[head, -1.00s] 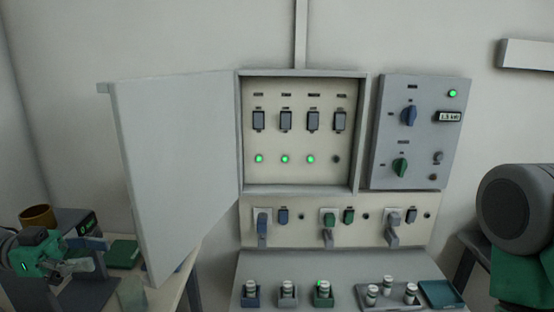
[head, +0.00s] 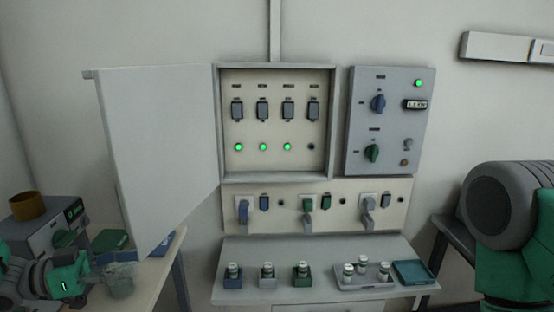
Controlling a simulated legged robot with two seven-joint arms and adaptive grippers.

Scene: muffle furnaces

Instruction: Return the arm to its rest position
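My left gripper (head: 108,271) is low at the left edge, at the end of my green and grey arm. At the right edge a thick grey and green part of my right arm shows. My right gripper is out of view.
An open cabinet door (head: 158,150) stands above the left table (head: 150,282). The switch panel (head: 276,165) shows three green lights. Small jars and a teal tray (head: 413,272) sit on the shelf below. A grey device (head: 45,235) carries a brown cup (head: 28,207).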

